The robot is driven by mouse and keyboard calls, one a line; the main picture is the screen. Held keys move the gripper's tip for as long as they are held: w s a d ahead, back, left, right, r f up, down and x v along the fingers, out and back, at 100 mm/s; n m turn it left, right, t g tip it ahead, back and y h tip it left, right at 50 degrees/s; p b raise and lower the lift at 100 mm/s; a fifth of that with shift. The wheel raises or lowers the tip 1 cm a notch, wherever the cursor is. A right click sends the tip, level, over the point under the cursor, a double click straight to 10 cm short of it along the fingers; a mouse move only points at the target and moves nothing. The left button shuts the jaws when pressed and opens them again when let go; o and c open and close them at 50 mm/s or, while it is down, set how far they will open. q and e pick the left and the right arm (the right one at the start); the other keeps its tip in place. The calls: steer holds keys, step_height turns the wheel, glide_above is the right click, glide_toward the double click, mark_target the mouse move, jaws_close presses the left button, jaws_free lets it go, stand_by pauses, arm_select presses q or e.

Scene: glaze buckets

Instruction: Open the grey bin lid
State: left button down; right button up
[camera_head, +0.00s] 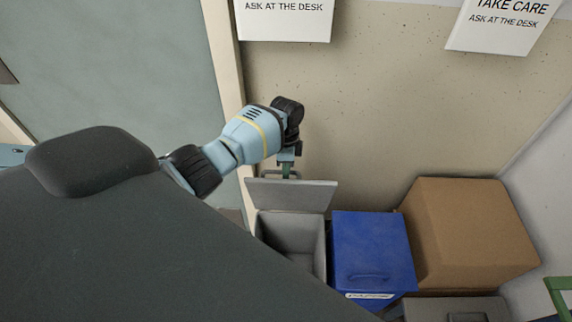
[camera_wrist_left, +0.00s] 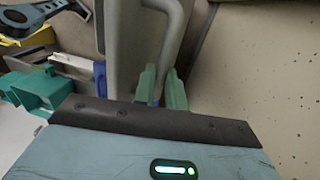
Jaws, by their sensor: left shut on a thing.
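The grey bin (camera_head: 290,235) stands against the wall, and its inside shows in the head view. Its grey lid (camera_head: 290,195) is raised and stands steeply up at the back of the bin. My left gripper (camera_head: 287,172) is at the lid's top edge, shut on the lid's handle. In the left wrist view the green fingers (camera_wrist_left: 162,90) are at the end of the curved grey handle (camera_wrist_left: 172,35), with the lid (camera_wrist_left: 125,50) beside it. The exact contact is partly hidden by the fingers. My right gripper is not in view.
A blue bin (camera_head: 370,245) with a closed lid stands directly right of the grey bin. A cardboard box (camera_head: 468,235) stands further right, with another grey lidded container (camera_head: 455,309) in front. A door (camera_head: 120,70) and its frame are to the left.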

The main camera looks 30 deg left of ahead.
arm_select(q)
steer(key=shift+a+f, duration=0.2)
steer(key=shift+f, duration=0.45)
steer(key=c, duration=1.8)
jaws_free()
steer(key=o, duration=0.3)
steer(key=shift+w+a+r, duration=0.1)
steer(key=shift+w, duration=0.15)
steer(key=shift+o, duration=0.2)
steer(key=shift+r, duration=0.2)
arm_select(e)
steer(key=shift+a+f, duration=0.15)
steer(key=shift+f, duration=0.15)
arm_select(q)
steer(key=shift+r, duration=0.1)
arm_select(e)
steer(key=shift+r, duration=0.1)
